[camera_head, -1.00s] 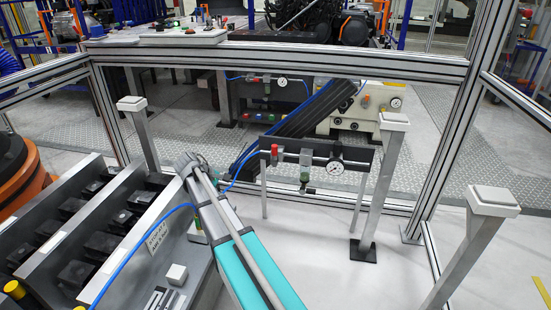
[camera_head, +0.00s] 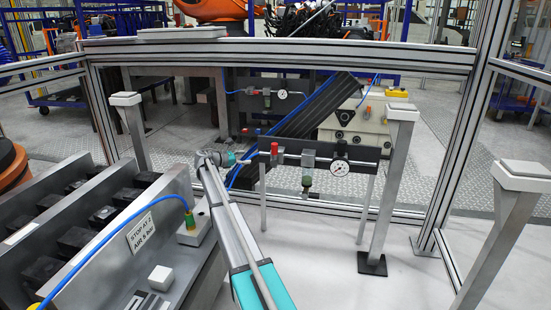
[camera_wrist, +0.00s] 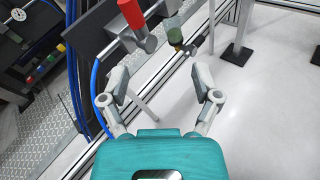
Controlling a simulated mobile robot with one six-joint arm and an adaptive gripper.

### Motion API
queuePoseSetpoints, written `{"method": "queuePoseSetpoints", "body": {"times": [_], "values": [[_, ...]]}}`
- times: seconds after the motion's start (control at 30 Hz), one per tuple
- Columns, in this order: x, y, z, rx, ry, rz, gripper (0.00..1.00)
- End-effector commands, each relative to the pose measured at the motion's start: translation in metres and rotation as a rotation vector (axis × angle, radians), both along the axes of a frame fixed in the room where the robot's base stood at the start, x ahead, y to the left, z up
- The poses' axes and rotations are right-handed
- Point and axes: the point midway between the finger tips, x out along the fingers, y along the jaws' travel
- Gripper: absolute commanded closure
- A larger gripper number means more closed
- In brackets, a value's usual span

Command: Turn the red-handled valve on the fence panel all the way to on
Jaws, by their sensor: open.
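The valve's red handle (camera_head: 274,150) stands upright on the pipe at the left part of the dark panel (camera_head: 359,151). In the wrist view the red handle (camera_wrist: 131,13) is at the top, cut by the frame edge, rising from a grey valve body (camera_wrist: 145,40). My gripper (camera_wrist: 160,78) is open and empty, its two fingers apart below the valve in that picture. In the head view my gripper (camera_head: 243,158) is just left of the handle, small and partly hard to make out. I see no contact with the handle.
A pressure gauge (camera_head: 339,167) and a green-bowled filter (camera_head: 307,181) sit right of the handle. Silver posts (camera_head: 391,185) stand nearby. A grey machine block (camera_head: 140,240) with a blue hose (camera_head: 110,235) is at left.

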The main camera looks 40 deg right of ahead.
Motion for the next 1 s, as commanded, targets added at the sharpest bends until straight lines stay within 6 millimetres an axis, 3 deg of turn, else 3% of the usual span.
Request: {"method": "queuePoseSetpoints", "body": {"times": [0.03, 0.3, 1.0], "values": [[0.015, -0.012, -0.014, -0.03, 0.038, 0.002, 0.19], [0.046, -0.047, -0.022, -0.15, 0.206, 0.011, 0.19], [0.051, -0.058, -0.019, -0.181, 0.252, 0.01, 0.19]]}}
